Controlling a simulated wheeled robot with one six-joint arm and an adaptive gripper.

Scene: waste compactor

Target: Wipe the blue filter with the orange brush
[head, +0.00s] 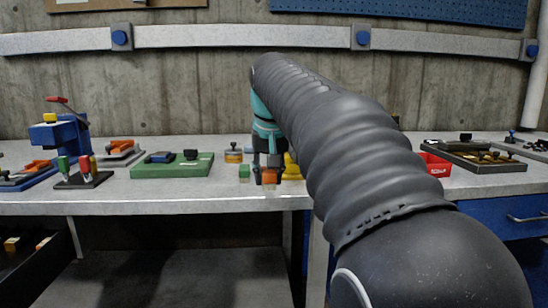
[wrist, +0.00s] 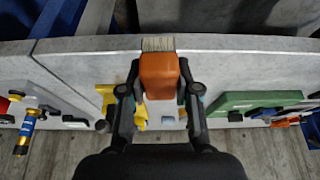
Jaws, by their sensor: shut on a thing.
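The orange brush (wrist: 158,72) is between the two fingers of my gripper (wrist: 159,88), which is shut on it. Its pale bristles point to the top of the wrist view, over the bench's front edge. In the head view the brush (head: 269,178) shows below my gripper (head: 267,163), near the front of the bench. A blue piece (head: 160,157), which looks like the blue filter, lies on the green tray (head: 142,170) left of my gripper. The brush is apart from it. In the wrist view the green tray (wrist: 237,101) is to the right.
A small green block (head: 244,173) and a round tin (head: 233,155) stand left of the brush. A yellow object (head: 292,167) stands close behind it. A red bin (head: 436,165) and a dark tray (head: 480,160) are at the right. My arm hides part of the bench.

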